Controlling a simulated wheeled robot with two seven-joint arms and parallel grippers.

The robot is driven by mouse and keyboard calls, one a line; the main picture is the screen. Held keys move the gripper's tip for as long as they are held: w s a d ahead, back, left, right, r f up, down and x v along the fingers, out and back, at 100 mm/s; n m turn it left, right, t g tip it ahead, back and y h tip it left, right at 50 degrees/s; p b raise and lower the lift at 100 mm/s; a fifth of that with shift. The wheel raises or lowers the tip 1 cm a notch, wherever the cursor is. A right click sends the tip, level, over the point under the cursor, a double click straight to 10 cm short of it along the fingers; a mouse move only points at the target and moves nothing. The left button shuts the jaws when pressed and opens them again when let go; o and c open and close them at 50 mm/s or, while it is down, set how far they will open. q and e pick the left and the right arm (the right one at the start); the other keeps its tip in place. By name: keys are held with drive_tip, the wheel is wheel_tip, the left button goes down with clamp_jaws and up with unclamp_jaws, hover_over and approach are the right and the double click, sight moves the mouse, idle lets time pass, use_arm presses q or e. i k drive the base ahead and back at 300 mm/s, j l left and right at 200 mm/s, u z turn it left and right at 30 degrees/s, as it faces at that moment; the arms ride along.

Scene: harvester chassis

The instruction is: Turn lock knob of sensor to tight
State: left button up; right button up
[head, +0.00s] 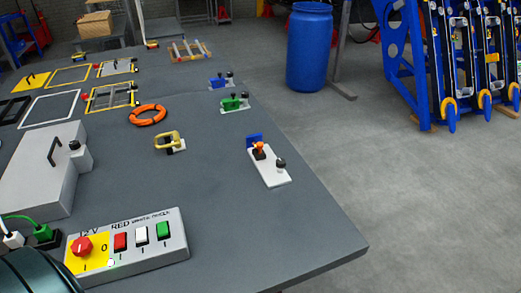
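I cannot tell for sure which piece is the sensor. A white plate (267,168) on the grey table carries a blue block (254,140), an orange-topped black part (259,149) and a black knob (280,163). Farther back, a green unit (231,103) and a blue unit (218,83) each have a small black knob beside them on a pale base. A large light grey box (42,170) at the left also has a black knob (74,146). How tight any knob is cannot be read. Neither gripper is in view.
A switch panel (125,245) with a red knob and coloured switches lies at the front left. An orange ring (147,115) and a yellow handle (169,141) lie mid-table. The table (310,235) is clear at the front right. A blue barrel (309,48) stands beyond.

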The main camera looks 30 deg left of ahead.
sight(281, 163)
drive_tip(key=i+l+u, duration=0.1)
drive_tip(key=l+u, duration=0.25)
drive_tip(key=i+l+u, duration=0.1)
drive_tip(key=u, duration=0.25)
drive_tip(key=l+u, duration=0.35)
